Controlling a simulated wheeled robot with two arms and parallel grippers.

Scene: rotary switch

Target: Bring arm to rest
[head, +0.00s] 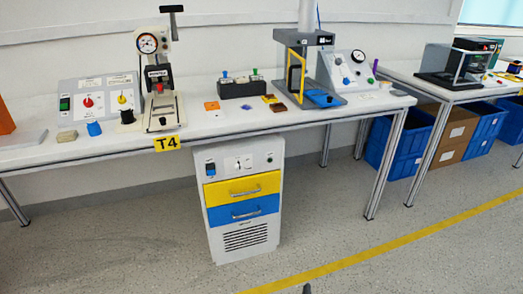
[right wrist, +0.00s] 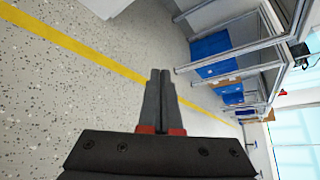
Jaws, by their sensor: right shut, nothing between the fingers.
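My right gripper (right wrist: 160,74) is shut and empty in the right wrist view, its two dark fingers side by side over the open floor. In the head view only a small dark tip of my right gripper (head: 307,288) shows at the bottom edge. It is well in front of the workbench and touches nothing. My left gripper is in neither view. A white cabinet (head: 216,222) with a control panel (head: 238,164) stands under the bench. A sloped grey panel (head: 72,95) with a red knob (head: 88,102) is on the bench at left.
The white workbench (head: 300,118) carries a press (head: 160,75) and a grey-framed station (head: 300,60). Blue crates (head: 399,150) stand below the right-hand table. The speckled floor (head: 330,225), crossed by a yellow line (head: 440,225), is clear in front.

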